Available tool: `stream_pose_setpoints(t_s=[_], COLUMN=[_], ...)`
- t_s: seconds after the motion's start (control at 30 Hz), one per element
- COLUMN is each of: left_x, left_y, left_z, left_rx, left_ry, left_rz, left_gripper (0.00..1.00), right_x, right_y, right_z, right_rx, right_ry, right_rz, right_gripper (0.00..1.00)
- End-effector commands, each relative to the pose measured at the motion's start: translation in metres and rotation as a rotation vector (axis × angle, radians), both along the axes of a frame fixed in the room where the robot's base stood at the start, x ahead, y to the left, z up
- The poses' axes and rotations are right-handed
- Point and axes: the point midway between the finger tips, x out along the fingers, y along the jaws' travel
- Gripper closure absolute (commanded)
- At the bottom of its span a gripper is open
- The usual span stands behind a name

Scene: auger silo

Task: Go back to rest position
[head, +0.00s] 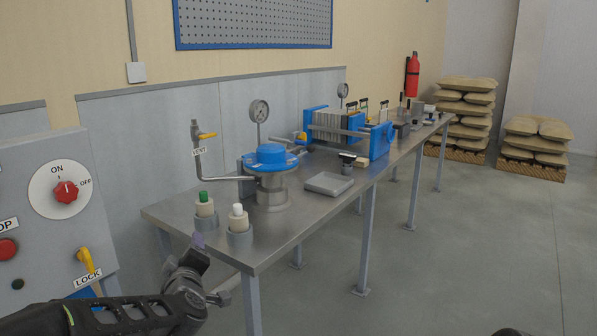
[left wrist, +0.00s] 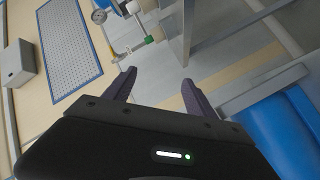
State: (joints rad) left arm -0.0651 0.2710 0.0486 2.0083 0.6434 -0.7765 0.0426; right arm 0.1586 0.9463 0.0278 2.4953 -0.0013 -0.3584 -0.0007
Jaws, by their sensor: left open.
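My left gripper (head: 199,243) is in the head view at the lower left, in front of the near left corner of the steel table (head: 165,212). In the left wrist view its two dark fingers (left wrist: 154,88) are spread apart with nothing between them. It is apart from the things on the table. My right gripper is not identifiable; only a dark piece shows at the bottom edge of the head view.
The grey control panel (head: 30,150) with a red knob (head: 66,191) stands at the left. The table bears two bottles in holders, a blue-topped vessel (head: 271,157), a grey tray (head: 329,184) and a blue press (head: 378,142). Sacks (head: 466,100) lie at the back. The right floor is clear.

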Motion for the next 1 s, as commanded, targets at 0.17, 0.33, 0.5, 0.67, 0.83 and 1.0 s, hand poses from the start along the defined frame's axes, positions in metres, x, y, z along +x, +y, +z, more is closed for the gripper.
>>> stream_pose_setpoints(t_s=[0.17, 0.33, 0.5, 0.67, 0.83, 1.0], left_x=[-0.030, -0.102, -0.210, -0.318, -0.390, -0.406], left_y=[-0.068, -0.118, -0.156, -0.178, -0.187, -0.187], left_z=[-0.129, -0.240, -0.324, -0.366, -0.381, -0.384], left_rx=[0.118, 0.178, 0.189, 0.152, 0.086, 0.052], left_ry=[0.299, 0.574, 0.837, 1.043, 1.172, 1.208], left_rz=[-0.279, -0.533, -0.782, -0.973, -1.050, -1.048], left_gripper=[0.35, 0.35, 0.35, 0.35, 0.35, 0.35], right_x=[0.000, 0.000, 0.000, 0.000, 0.000, 0.000], right_y=[0.000, 0.000, 0.000, 0.001, 0.001, 0.001], right_z=[0.019, 0.034, 0.052, 0.069, 0.084, 0.090], right_rx=[0.000, 0.001, 0.001, 0.001, 0.001, 0.001], right_ry=[0.000, 0.000, 0.000, 0.000, 0.000, 0.000], right_rz=[-0.001, -0.001, -0.001, -0.001, -0.001, -0.001], right_gripper=[0.64, 0.64, 0.64, 0.64, 0.64, 0.64])
